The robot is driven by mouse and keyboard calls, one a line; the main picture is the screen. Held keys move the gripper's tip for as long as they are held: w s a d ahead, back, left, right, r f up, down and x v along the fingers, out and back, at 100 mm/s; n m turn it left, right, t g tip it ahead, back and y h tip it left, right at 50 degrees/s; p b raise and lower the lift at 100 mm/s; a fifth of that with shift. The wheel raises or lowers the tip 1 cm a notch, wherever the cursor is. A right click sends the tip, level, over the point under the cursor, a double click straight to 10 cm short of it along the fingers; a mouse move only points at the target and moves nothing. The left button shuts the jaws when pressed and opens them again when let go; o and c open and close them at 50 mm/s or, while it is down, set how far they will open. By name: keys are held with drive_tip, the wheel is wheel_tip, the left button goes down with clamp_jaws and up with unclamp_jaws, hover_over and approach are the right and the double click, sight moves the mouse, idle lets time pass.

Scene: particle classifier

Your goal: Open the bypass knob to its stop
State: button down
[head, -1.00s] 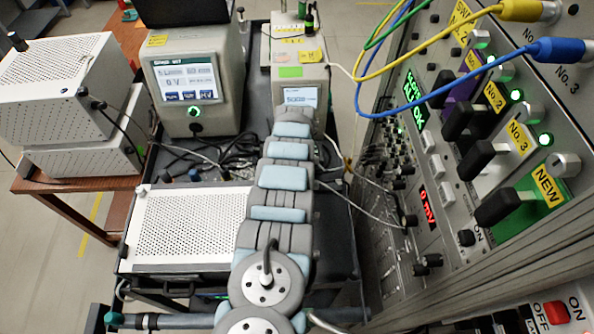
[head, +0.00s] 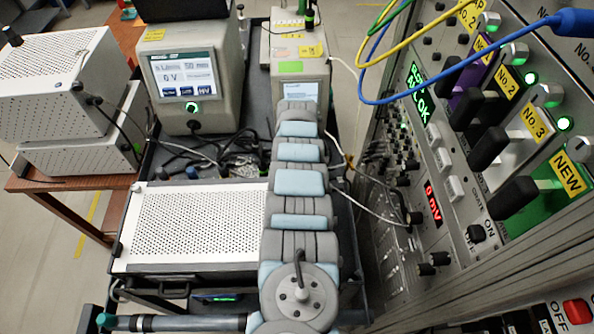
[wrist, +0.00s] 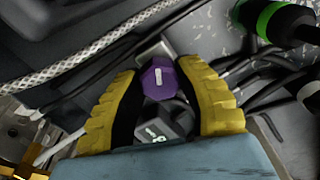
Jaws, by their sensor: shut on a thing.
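The purple hexagonal knob (wrist: 158,80) is in the middle of the wrist view. A white line on its face points nearly straight up in the picture. My gripper (wrist: 158,66) has its yellow fingers shut on the knob, one on each side. The knob's base and any stop marks are hidden. In the head view my arm reaches away toward the grey instrument at the back, and neither the gripper nor this knob can be made out there.
A black labelled block (wrist: 155,127) lies just below the knob. A black cylinder with a green ring (wrist: 264,20) is at upper right, a braided cable (wrist: 95,38) at upper left. In the head view a panel with black handles (head: 515,197) stands close on the right.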

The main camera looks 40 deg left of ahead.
drive_tip(key=n+b, duration=0.2)
drive_tip(key=n, duration=0.2)
drive_tip(key=shift+f+n, duration=0.1)
drive_tip(key=shift+n, duration=0.6)
drive_tip(key=c, duration=0.6)
unclamp_jaws()
drive_tip(key=shift+w+a, duration=0.1)
drive_tip(key=shift+r, duration=0.2)
wheel_tip(320, 180, up, 12)
drive_tip(key=shift+f, duration=0.1)
idle(0.3)
